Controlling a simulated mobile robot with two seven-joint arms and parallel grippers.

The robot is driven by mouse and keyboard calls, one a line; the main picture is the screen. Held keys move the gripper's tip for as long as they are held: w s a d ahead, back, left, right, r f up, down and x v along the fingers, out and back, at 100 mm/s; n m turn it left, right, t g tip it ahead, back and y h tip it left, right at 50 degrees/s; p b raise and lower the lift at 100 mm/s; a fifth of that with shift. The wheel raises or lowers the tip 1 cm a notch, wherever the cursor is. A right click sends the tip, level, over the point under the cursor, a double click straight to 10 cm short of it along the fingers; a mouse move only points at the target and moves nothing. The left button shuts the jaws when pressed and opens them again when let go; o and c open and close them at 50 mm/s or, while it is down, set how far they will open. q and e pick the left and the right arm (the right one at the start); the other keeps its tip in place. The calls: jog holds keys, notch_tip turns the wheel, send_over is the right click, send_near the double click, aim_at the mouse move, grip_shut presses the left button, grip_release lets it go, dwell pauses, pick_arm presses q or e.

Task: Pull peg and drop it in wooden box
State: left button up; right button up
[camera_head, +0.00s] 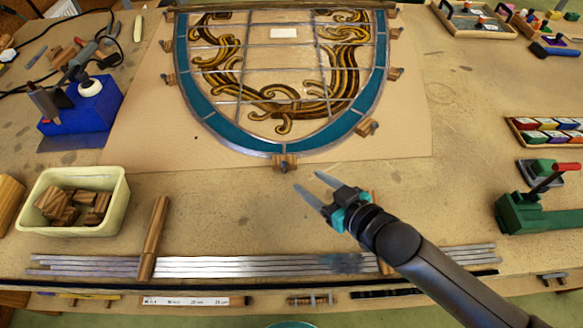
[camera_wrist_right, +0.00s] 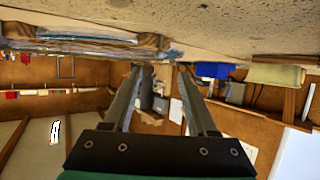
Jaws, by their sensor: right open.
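The leaded panel (camera_head: 285,75), with a blue-green border and brown and gold scrollwork, lies on a pale sheet. Small wooden blocks sit around its rim, including one at the bottom (camera_head: 285,162), one at the lower right (camera_head: 367,127) and one at the left (camera_head: 169,78). A pale cream box (camera_head: 118,207) holding several wooden blocks stands at the left; I cannot tell its material. My right gripper (camera_head: 307,181) is open and empty, just right of and nearer than the bottom block. Its open fingers also show in the wrist view (camera_wrist_right: 158,75). My left gripper is out of view.
Metal strips (camera_head: 230,267) lie along the front edge with a wooden bar (camera_head: 153,238) across them. A blue stand (camera_head: 82,105) is at the left. A green tool (camera_head: 540,208) and a tray of coloured pieces (camera_head: 512,127) are at the right. The bench between box and gripper is mostly clear.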

aim_at(287, 166)
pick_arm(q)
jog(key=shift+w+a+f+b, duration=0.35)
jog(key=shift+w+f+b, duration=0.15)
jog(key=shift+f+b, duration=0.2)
pick_arm(e)
jog(key=x, duration=0.9)
jog(key=shift+c, duration=0.2)
grip_shut()
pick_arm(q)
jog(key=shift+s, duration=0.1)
pick_arm(e)
jog(key=c, duration=0.6)
grip_release()
grip_shut()
